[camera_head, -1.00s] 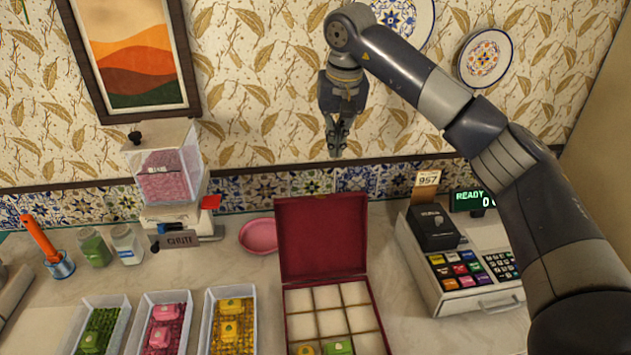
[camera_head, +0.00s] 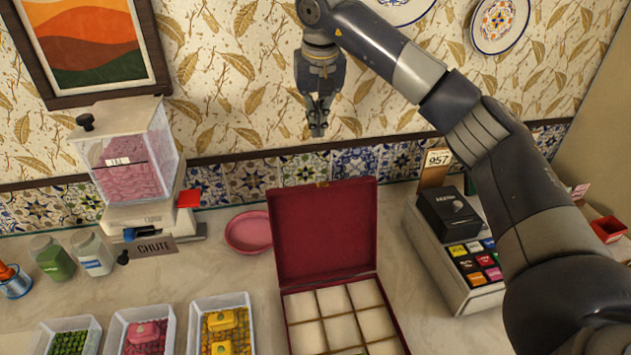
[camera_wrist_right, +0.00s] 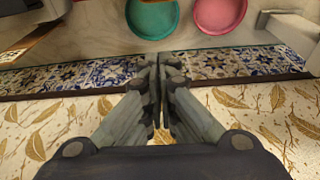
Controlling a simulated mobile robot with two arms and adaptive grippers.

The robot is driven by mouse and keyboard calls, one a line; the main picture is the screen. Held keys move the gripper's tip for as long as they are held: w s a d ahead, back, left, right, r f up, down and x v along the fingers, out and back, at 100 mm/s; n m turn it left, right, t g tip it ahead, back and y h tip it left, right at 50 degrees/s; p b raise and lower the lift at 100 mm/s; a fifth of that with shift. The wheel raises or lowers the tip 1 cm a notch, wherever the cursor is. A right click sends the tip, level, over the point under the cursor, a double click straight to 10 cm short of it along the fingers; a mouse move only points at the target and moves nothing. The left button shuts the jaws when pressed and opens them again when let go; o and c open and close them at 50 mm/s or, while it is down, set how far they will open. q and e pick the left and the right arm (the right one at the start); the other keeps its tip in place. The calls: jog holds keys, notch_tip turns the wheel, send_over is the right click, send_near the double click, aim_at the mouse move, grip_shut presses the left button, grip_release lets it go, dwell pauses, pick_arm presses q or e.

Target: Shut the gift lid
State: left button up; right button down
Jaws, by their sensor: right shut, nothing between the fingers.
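The gift box (camera_head: 343,318) is a dark red case with a grid of cream compartments, standing on the counter at the lower middle of the head view. Its lid (camera_head: 322,232) stands upright at the back edge, open. A bit of green and yellow shows in the front compartments at the picture's bottom edge; the rest of the box's front is cut off. My right gripper (camera_head: 317,117) hangs fingers down above and behind the lid, apart from it, in front of the wallpaper. Its fingers are shut and empty, also in the right wrist view (camera_wrist_right: 159,95). My left gripper is not in view.
A dispenser with pink contents (camera_head: 130,165) and a pink dish (camera_head: 248,231) stand left of the lid. Trays of sweets (camera_head: 222,325) line the front left. A cash register (camera_head: 470,262) stands to the right. A teal dish (camera_wrist_right: 152,17) shows in the right wrist view.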

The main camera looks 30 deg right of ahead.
pick_arm(q)
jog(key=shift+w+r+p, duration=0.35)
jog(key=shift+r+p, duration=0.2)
jog(key=shift+p, duration=0.45)
pick_arm(e)
notch_tip(320, 180, down, 12)
jog(key=s, duration=0.1)
jog(key=shift+s+a+f, duration=0.15)
jog(key=shift+a+f, duration=0.1)
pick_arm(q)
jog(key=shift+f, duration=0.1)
pick_arm(e)
jog(key=shift+d, duration=0.1)
